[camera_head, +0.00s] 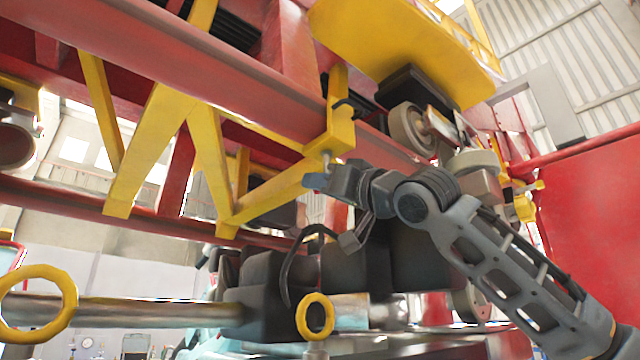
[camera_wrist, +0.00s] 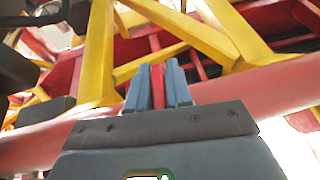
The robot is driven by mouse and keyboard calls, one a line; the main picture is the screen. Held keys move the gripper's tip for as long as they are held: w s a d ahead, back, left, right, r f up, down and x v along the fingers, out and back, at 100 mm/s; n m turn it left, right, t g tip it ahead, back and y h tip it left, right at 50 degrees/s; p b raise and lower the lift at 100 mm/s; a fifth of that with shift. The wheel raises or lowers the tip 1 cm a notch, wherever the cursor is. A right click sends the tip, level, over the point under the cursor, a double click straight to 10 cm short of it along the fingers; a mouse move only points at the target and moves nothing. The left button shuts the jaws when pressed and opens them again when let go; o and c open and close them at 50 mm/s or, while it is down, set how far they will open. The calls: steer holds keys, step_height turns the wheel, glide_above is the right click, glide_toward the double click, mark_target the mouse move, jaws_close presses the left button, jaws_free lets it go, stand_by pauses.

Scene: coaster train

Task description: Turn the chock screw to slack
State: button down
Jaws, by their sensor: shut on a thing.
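My gripper (camera_head: 314,181) is at the middle of the head view, just below the end of a yellow bracket (camera_head: 338,130). A small silver pin (camera_head: 326,160) shows between the bracket and the gripper's tip. In the wrist view, the two blue-grey fingers (camera_wrist: 158,75) are shut on a narrow bright red bar (camera_wrist: 158,88) that stands between them. The bar may be the chock screw's handle; I cannot tell for sure. Its far end and any thread are hidden, and how far the screw is turned cannot be seen.
Yellow braces (camera_head: 146,150) and a long red beam (camera_head: 210,80) run overhead, close to my gripper. Wheels (camera_head: 408,128) stand just right of the bracket. Below are a dark block (camera_head: 268,312), a silver shaft (camera_head: 150,311) and yellow rings (camera_head: 315,316). A red panel (camera_head: 590,220) stands at right.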

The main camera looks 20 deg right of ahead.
steer(key=shift+a+f+m+t+h+b, duration=0.1)
steer(key=shift+m+t+h+b, duration=0.2)
steer(key=shift+h+b, duration=0.25)
steer(key=shift+d+m+t+h+b, duration=0.2)
steer(key=shift+m+t+h+b, duration=0.25)
steer(key=shift+h, duration=0.4)
steer(key=c, duration=1.2)
jaws_free()
steer(key=shift+o, duration=0.2)
steer(key=b+v, duration=0.2)
steer(key=v, duration=0.5)
steer(key=shift+s+b, duration=0.3)
steer(key=shift+s, duration=0.1)
